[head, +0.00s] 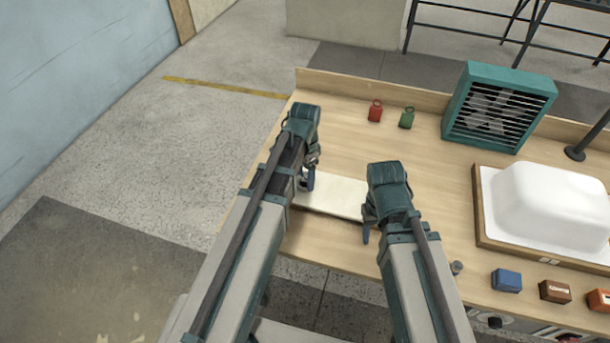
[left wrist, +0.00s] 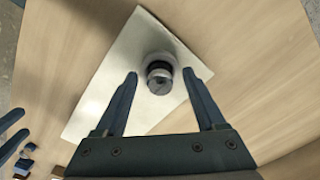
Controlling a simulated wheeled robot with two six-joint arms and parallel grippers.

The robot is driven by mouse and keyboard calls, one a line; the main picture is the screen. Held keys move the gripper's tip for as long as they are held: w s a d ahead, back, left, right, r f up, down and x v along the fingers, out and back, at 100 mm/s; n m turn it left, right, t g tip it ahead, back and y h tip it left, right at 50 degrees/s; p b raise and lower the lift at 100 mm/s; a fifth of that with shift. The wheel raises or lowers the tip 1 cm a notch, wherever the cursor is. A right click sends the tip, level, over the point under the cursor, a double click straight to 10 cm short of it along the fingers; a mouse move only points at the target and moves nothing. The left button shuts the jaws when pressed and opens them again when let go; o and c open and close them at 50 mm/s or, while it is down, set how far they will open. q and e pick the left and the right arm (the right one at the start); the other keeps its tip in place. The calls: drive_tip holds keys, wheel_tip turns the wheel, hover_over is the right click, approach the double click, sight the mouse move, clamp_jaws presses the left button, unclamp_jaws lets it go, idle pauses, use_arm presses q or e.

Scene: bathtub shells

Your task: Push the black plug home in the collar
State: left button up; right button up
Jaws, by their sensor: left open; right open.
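A pale plate (head: 338,196) lies on the wooden bench; it also shows in the left wrist view (left wrist: 100,100). On it stands a short round fitting, with a dark ring and a grey end face (left wrist: 160,82), in the left wrist view. I take it for the collar with the black plug; I cannot tell how deep the plug sits. My left gripper (head: 309,181) is over the plate, open, its fingers on either side of the fitting, with gaps. The fitting is hidden in the head view. My right gripper (head: 367,230) is open and empty at the plate's right end.
A white tub shell (head: 550,205) rests in a wooden frame at the right. A teal fan heater (head: 499,107), a red bottle (head: 375,112) and a green bottle (head: 407,119) stand behind. A blue box (head: 507,281) and a brown box (head: 555,291) are near the front edge.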

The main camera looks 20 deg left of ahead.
sight(305, 175)
use_arm(q)
wheel_tip(305, 175, up, 14)
drive_tip(key=p, duration=1.4)
use_arm(e)
wheel_tip(305, 175, up, 14)
use_arm(q)
drive_tip(key=shift+f, duration=0.1)
use_arm(e)
drive_tip(key=shift+f, duration=0.1)
use_arm(q)
drive_tip(key=shift+c, duration=0.8)
wheel_tip(305, 175, down, 3)
drive_tip(key=n+b, duration=0.1)
drive_tip(key=b, duration=0.2)
drive_tip(key=shift+f+b, duration=0.2)
drive_tip(key=shift+b, duration=0.1)
drive_tip(key=c, duration=0.7)
drive_tip(key=shift+f+n+b, duration=0.3)
drive_tip(key=shift+f+b, duration=0.15)
clamp_jaws()
use_arm(e)
drive_tip(key=shift+f, duration=2.1)
use_arm(q)
drive_tip(key=shift+f, duration=0.1)
use_arm(e)
drive_tip(key=shift+f, duration=0.15)
